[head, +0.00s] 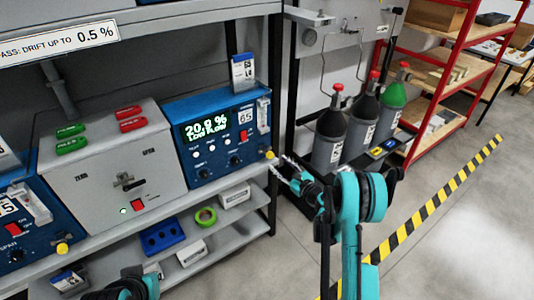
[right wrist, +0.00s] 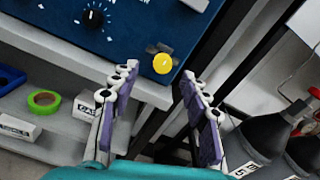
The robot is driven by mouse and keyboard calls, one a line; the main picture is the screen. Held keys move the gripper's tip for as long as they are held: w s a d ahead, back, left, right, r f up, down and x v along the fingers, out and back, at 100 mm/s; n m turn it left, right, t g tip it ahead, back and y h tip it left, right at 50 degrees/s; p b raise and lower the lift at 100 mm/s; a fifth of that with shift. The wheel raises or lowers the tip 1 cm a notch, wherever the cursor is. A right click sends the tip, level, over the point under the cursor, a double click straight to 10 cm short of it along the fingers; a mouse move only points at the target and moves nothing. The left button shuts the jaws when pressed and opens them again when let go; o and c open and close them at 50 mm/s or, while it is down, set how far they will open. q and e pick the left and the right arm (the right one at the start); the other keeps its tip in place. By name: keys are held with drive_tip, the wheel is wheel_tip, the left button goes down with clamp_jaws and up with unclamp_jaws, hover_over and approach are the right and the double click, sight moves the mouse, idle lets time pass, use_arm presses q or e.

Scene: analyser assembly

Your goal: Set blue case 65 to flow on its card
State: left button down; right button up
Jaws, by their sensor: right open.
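Blue case 65 (head: 222,165) sits on the upper shelf, its lit display (head: 207,128) reading about 20.9 % and LOW FLOW. A card (head: 243,71) stands on top; its print is too small to read. A clear flow tube (head: 263,114) is on the case's right side. A yellow knob (head: 270,154) sits at its lower right corner. My right gripper (head: 284,168) is open and empty just in front of that knob. In the right wrist view, the yellow knob (right wrist: 163,63) shows between and beyond the fingertips (right wrist: 159,76). Part of my left gripper (head: 135,283) shows at the bottom edge.
A grey box (head: 95,180) with a lever and another blue case (head: 30,235) stand to the left. Gas cylinders (head: 329,135) stand right of the shelf post. Striped tape marks the floor.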

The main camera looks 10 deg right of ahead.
sight(272, 157)
drive_tip(key=shift+m+t, duration=0.3)
drive_tip(key=shift+m, duration=0.2)
drive_tip(key=x, duration=0.2)
drive_tip(key=f+b+x, duration=0.1)
drive_tip(key=x, duration=0.1)
drive_tip(key=b+x, duration=0.1)
drive_tip(key=x, duration=0.1)
drive_tip(key=shift+w+d+f, duration=0.2)
drive_tip(key=shift+w+d, duration=0.05)
drive_tip(key=shift+w, duration=0.15)
drive_tip(key=shift+w+a+r, duration=0.15)
drive_tip(key=shift+w+a, duration=0.05)
drive_tip(key=shift+w, duration=0.4)
clamp_jaws()
